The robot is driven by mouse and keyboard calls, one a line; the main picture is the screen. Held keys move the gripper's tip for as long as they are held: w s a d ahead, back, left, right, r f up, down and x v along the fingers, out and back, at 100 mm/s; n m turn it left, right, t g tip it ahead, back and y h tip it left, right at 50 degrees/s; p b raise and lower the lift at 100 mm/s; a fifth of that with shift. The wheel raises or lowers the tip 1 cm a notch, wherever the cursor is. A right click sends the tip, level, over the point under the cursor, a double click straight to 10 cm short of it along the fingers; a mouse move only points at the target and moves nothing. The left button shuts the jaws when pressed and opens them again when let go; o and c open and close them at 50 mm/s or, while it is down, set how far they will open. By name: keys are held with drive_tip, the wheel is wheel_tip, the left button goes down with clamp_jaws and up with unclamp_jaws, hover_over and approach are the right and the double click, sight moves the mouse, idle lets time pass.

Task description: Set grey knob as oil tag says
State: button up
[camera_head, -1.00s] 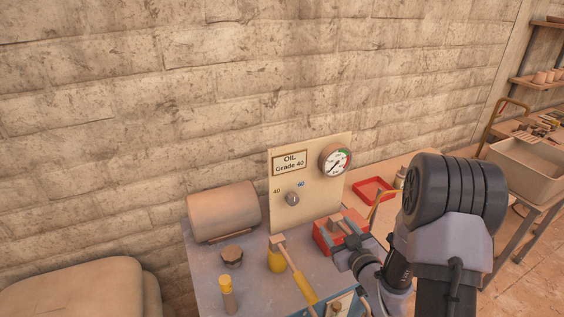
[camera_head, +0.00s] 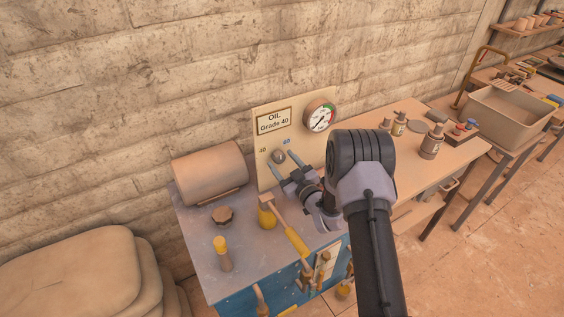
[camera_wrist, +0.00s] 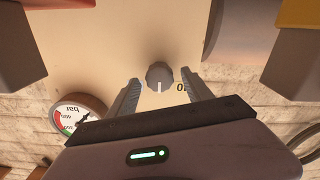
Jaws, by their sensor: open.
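The grey knob (camera_head: 278,156) sits on a cream panel (camera_head: 262,178). In the wrist view, which is upside down to the panel, the knob (camera_wrist: 158,72) has a white mark toward the panel's top, between the scale labels. The oil tag (camera_head: 273,121) reads "OIL Grade 40". The label 40 (camera_head: 263,150) is left of the knob and 60 (camera_head: 287,141) is upper right. My gripper (camera_head: 291,172) is open in front of the panel. In the wrist view its fingertips (camera_wrist: 161,80) frame the knob on both sides; I cannot tell whether they touch it.
A pressure gauge (camera_head: 320,116) is on the panel's upper right. A tan cylinder (camera_head: 210,173) lies left of the panel. A yellow-handled mallet (camera_head: 291,236), a brown hex cap (camera_head: 222,216) and a yellow-topped bottle (camera_head: 222,256) are on the bench. Several bottles stand on the table at right.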

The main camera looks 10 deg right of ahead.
drive_tip(key=shift+w+a, duration=0.1)
drive_tip(key=shift+w, duration=0.2)
clamp_jaws()
